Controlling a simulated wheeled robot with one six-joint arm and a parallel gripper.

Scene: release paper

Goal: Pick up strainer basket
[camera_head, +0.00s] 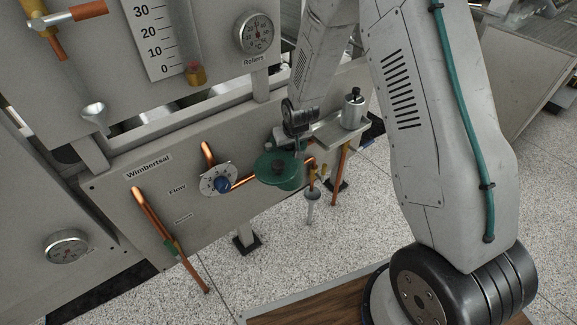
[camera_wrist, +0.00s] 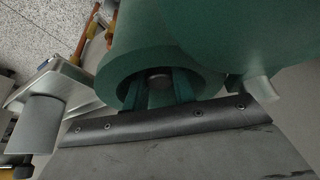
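A silver cylinder (camera_head: 353,112) with a dark knob on top stands upright on a small metal shelf. It may be the strainer basket, but I cannot be sure. In the wrist view a plain grey cylinder (camera_wrist: 38,125) shows on the shelf at left. A green round housing (camera_head: 278,172) sits on the pipework left of the shelf. It fills much of the wrist view as large green curved shapes (camera_wrist: 200,45). My gripper (camera_head: 299,146) is just above and beside the green housing, left of the silver cylinder. Its fingertips are too small or hidden to read.
The shelf (camera_head: 328,131) juts out beside the panel (camera_head: 120,195). A copper pipe (camera_head: 342,172) runs below it. The speckled floor (camera_head: 375,225) in front is clear.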

